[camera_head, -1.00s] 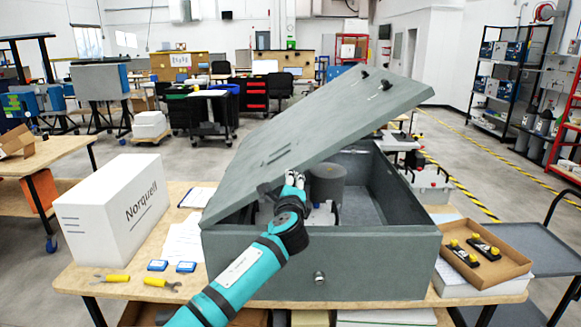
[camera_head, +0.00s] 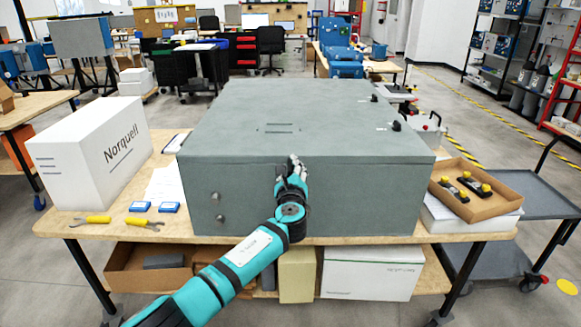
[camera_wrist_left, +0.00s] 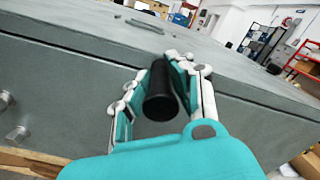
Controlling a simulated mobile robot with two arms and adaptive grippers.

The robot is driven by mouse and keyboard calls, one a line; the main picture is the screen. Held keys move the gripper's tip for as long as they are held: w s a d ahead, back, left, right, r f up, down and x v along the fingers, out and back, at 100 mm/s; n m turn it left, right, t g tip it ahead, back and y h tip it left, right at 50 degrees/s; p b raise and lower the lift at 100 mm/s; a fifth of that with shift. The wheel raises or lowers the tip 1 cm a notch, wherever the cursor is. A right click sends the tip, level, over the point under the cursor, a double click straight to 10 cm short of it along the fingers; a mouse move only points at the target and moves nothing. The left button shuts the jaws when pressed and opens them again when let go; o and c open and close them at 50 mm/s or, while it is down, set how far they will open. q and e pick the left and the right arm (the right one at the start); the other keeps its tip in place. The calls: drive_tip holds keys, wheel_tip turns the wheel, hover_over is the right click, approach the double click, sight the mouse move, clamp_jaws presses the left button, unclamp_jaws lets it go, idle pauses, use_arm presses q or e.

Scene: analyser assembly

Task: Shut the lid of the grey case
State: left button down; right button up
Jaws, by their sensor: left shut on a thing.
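The grey case (camera_head: 240,190) stands on the wooden table. Its lid (camera_head: 300,110) lies flat on top, level with the case walls, with no gap that I can see at the front edge. My left gripper (camera_head: 293,167) is at the front of the case, just at the lid's front edge. In the left wrist view its fingers (camera_wrist_left: 155,85) are closed around a dark cylindrical handle (camera_wrist_left: 160,100) on the front of the case. My right gripper is not in view.
A white Norquell box (camera_head: 85,160) stands left of the case. Yellow-handled tools (camera_head: 95,219) and small blue boxes (camera_head: 169,207) lie at the front left. A cardboard tray (camera_head: 480,190) with black and yellow parts is at the right.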

use_arm(q)
drive_tip(key=shift+s+d+f, duration=0.1)
drive_tip(key=shift+f, duration=0.25)
drive_tip(key=c, duration=1.2)
unclamp_jaws()
drive_tip(key=shift+f, duration=0.1)
drive_tip(key=shift+s+d, duration=0.2)
drive_tip(key=shift+s, duration=0.35)
drive_tip(key=s, duration=0.3)
drive_tip(key=s+a, duration=0.1)
drive_tip(key=s, duration=0.3)
drive_tip(key=s+a, duration=0.1)
drive_tip(key=s, duration=0.2)
drive_tip(key=shift+s+r, duration=0.2)
drive_tip(key=shift+s, duration=0.1)
